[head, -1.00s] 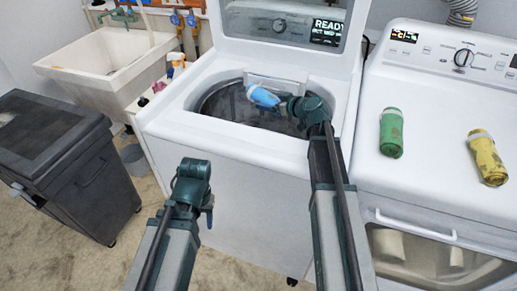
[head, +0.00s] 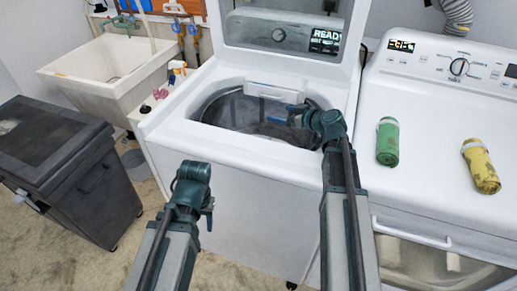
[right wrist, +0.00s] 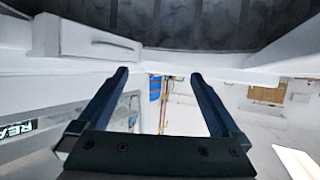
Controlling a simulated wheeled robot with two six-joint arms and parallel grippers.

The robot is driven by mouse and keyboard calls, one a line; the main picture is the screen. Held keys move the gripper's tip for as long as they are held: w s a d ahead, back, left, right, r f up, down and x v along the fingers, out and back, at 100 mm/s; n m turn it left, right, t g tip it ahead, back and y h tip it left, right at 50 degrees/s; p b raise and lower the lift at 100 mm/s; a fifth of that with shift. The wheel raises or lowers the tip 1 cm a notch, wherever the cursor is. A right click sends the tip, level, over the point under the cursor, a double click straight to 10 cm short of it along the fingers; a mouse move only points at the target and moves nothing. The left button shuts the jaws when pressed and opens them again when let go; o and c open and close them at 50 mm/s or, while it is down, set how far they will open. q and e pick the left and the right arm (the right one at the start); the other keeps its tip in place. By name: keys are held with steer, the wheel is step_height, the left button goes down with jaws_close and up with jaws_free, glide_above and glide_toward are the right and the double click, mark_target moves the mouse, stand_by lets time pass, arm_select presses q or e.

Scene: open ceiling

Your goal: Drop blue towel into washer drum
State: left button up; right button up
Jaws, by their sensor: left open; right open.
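The washer (head: 165,130) stands in the middle with its lid up and its drum (head: 232,110) open at the top. My right gripper (head: 296,114) is over the right side of the drum opening, open and empty. In the right wrist view its two fingers (right wrist: 163,80) are spread with nothing between them, and the dark drum wall (right wrist: 225,22) shows at the top. The blue towel shows in neither view now; the drum's floor is hidden. My left gripper (head: 209,212) is low in front of the washer, open and empty.
A dryer (head: 425,190) stands at right, with a green rolled towel (head: 388,142) and a yellow one (head: 481,166) on top. A sink (head: 100,70) and a dark bin (head: 70,170) are at left. Small bottles (head: 177,72) stand between sink and washer.

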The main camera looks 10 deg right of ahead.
steer(key=p+v, duration=0.1)
steer(key=v, duration=0.5)
steer(key=shift+s+p, duration=0.2)
steer(key=shift+p, duration=0.2)
steer(key=shift+d, duration=0.1)
